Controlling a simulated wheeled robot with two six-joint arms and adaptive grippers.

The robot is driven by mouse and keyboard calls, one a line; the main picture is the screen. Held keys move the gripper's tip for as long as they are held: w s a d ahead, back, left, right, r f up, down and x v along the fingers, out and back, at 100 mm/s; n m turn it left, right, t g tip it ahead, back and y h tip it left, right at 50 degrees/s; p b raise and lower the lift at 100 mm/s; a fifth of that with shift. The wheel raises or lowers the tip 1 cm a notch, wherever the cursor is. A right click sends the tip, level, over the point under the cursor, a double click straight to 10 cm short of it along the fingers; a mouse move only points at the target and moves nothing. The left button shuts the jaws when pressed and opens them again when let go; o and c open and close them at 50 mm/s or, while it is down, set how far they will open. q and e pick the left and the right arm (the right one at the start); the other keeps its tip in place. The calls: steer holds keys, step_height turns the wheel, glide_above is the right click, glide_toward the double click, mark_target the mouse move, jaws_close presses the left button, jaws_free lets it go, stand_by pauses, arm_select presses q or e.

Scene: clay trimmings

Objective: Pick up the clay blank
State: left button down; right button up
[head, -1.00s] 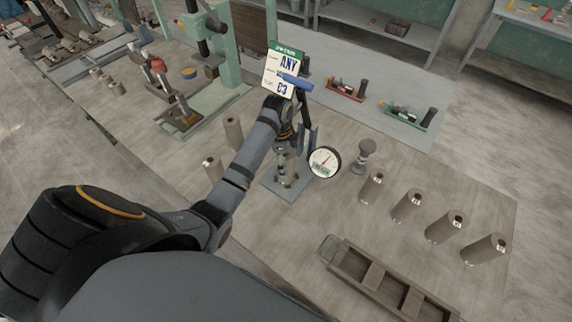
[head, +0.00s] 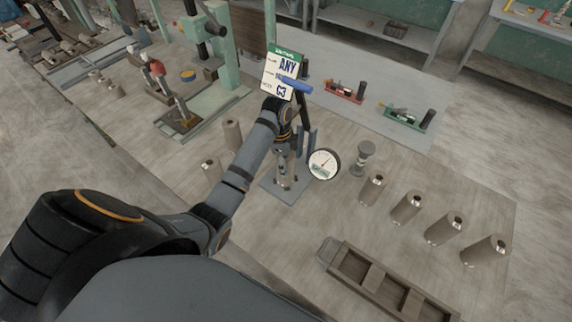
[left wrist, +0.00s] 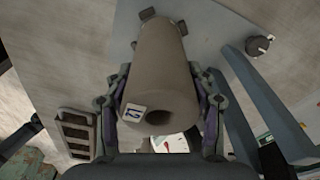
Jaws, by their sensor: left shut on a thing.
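My left gripper (left wrist: 160,110) is shut on a grey-brown clay blank (left wrist: 160,62), a cylinder with a round hole in its near end and a small white numbered label beside the hole. The fingers lie on both sides of it in the left wrist view. In the head view, my left gripper (head: 286,150) is at the gauge stand, above its blue-grey base plate (head: 275,190); my arm partly hides this spot. I cannot tell whether the blank touches the plate. My right gripper is not in view.
A dial gauge (head: 323,164) stands right of the gripper, with a grey knobbed post (head: 363,157) beyond. Several clay blanks (head: 408,208) stand at right, and two (head: 233,133) at left. A compartmented wooden tray (head: 343,268) lies in front. A sign card (head: 283,76) is behind the gripper.

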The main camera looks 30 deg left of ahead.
arm_select(q)
steer(key=shift+w+r, duration=0.15)
steer(key=shift+r, duration=0.25)
steer(key=r, duration=0.1)
steer(key=s+r, duration=0.1)
steer(key=r, duration=0.2)
steer(key=shift+s+a, duration=0.15)
steer(key=shift+s, duration=0.2)
steer(key=s+a+r+p, duration=0.1)
steer(key=s+r+p, duration=0.4)
steer(key=s+r, duration=0.3)
steer(key=s, duration=0.4)
steer(key=shift+s+a, duration=0.15)
steer(key=shift+a, duration=0.15)
